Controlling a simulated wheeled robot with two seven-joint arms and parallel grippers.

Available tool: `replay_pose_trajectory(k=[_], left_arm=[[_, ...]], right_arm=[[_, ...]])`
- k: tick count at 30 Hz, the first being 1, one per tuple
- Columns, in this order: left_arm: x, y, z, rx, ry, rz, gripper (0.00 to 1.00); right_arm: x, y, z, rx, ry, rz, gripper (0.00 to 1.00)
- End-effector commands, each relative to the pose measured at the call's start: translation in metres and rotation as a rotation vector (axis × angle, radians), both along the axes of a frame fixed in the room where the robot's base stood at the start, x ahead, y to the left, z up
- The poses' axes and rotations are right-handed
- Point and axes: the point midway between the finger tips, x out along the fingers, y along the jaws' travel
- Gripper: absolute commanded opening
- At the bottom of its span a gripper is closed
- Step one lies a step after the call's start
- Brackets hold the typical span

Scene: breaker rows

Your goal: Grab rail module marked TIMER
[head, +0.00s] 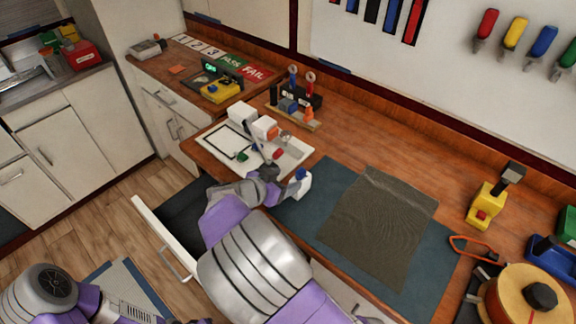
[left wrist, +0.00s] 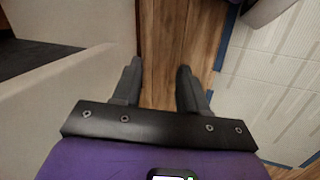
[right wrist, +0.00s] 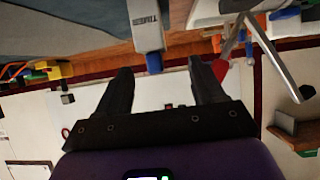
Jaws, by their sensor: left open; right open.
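The rail module marked TIMER (right wrist: 146,28) is a white block with a blue tip, its dark lettering readable in the right wrist view. In the head view a white block with a blue top (head: 303,184), seemingly the same module, is at the mat's left edge beside my right gripper (head: 273,178). In the right wrist view my right gripper (right wrist: 160,70) is open, with the module just beyond and between its fingertips; contact cannot be told. My left gripper (left wrist: 159,72) is open and empty, low over the floor beside a pale panel.
A dark mesh sheet (head: 380,222) lies on the blue mat (head: 310,217). A small rack (head: 294,113) stands at the back. An open drawer (head: 160,235) juts out below the bench.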

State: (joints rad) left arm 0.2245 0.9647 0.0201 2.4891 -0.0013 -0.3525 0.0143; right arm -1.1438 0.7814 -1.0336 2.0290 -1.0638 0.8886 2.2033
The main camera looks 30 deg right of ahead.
Motion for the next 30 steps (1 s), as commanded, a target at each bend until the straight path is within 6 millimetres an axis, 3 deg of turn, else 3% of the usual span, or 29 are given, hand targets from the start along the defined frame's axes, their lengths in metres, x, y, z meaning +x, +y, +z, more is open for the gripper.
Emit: replay_pose_trajectory(k=[16, 26, 30], left_arm=[[-0.001, 0.0, -0.012, 0.0, 0.002, 0.0, 0.43], [-0.001, 0.0, -0.013, 0.0, 0.002, 0.0, 0.43], [-0.001, 0.0, -0.013, 0.0, 0.002, -0.001, 0.43]], right_arm=[[0.018, -0.057, -0.032, 0.0, 0.002, -0.004, 0.68], [0.022, -0.063, -0.035, 0.0, 0.002, 0.0, 0.68], [0.021, -0.063, -0.035, 0.0, 0.002, 0.0, 0.48]])
